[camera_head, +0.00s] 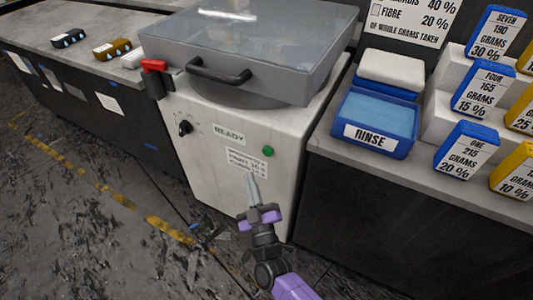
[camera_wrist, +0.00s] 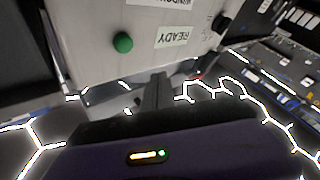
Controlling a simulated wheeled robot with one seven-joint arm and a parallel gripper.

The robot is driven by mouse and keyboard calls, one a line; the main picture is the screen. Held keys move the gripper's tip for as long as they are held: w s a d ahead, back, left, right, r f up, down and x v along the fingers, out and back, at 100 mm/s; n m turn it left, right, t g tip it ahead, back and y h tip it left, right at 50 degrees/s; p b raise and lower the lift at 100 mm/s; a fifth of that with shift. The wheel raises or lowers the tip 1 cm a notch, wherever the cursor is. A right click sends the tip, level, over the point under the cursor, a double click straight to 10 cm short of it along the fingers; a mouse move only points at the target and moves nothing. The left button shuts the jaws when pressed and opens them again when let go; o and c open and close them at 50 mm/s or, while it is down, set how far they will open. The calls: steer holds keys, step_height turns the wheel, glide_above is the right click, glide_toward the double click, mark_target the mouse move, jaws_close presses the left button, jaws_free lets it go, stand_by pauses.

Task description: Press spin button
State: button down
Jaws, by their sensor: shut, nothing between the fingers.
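The white machine (camera_head: 205,165) has a round green button (camera_head: 268,151) on its front, right of the READY label (camera_head: 229,134). The button also shows in the wrist view (camera_wrist: 123,43), left of the READY label there. My gripper (camera_head: 252,182) is shut and empty, pointing up at the machine front, below and slightly left of the button in the head view. In the wrist view its closed fingers (camera_wrist: 157,90) are below and right of the button, with a visible gap. Whether the fingertips touch the panel cannot be told.
A grey lid (camera_head: 255,45) with a black handle (camera_head: 218,72) covers the machine top. A black knob (camera_head: 185,127) and a red clamp (camera_head: 154,66) are at its left. A blue RINSE tray (camera_head: 376,122) and cards stand on the right counter.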

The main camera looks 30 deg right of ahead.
steer(key=w+d+b, duration=0.2)
steer(key=w+d, duration=0.2)
steer(key=d, duration=0.1)
steer(key=shift+d, duration=0.4)
steer(key=shift+w+d+b, duration=0.1)
steer(key=shift+w+b, duration=0.1)
steer(key=shift+b, duration=0.15)
stand_by(1.6)
steer(key=shift+w+d, duration=0.15)
steer(key=shift+d, duration=0.1)
steer(key=shift+w+d+b, duration=0.35)
steer(key=shift+d+b, duration=0.05)
steer(key=shift+d, duration=0.05)
stand_by(0.9)
steer(key=shift+s+a, duration=0.1)
steer(key=shift+a, duration=0.05)
steer(key=shift+s+a+p, duration=0.45)
steer(key=shift+s+a, duration=0.05)
steer(key=shift+a, duration=0.15)
steer(key=shift+s+a+p, duration=0.55)
steer(key=shift+s+a, duration=0.2)
steer(key=shift+a, duration=0.3)
steer(key=shift+s+a+p, duration=0.55)
steer(key=shift+s+a, duration=0.15)
steer(key=shift+a, duration=0.3)
